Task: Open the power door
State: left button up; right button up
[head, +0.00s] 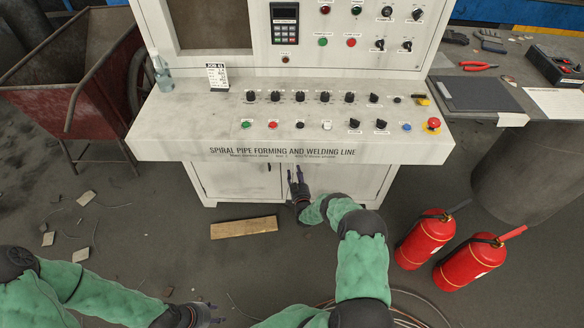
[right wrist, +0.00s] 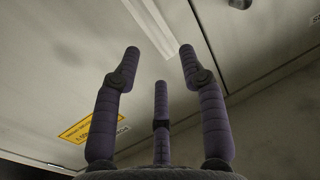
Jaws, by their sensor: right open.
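A white cabinet under the control console has front doors; the left door panel (head: 232,180) and the right panel (head: 355,180) look shut. I cannot tell which is the power door. My right gripper (head: 296,176) is just below the console's front edge, in front of the cabinet near its middle. In the right wrist view its fingers (right wrist: 160,75) are spread and empty, facing a pale panel with a yellow label (right wrist: 90,128). Contact is not clear. My left gripper (head: 208,312) is low at the bottom edge, away from the cabinet; its fingers are small and partly cut off.
The console's front edge (head: 180,148) overhangs the doors. A wooden plank (head: 244,227) lies on the floor before the cabinet. Two red fire extinguishers (head: 424,240) (head: 470,264) stand to the right. A red cart (head: 75,85) is at the left.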

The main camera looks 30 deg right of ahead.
jog(key=b+x, duration=0.2)
jog(key=x, duration=0.3)
jog(key=shift+w+d, duration=0.15)
jog(key=shift+w, duration=0.2)
grip_shut()
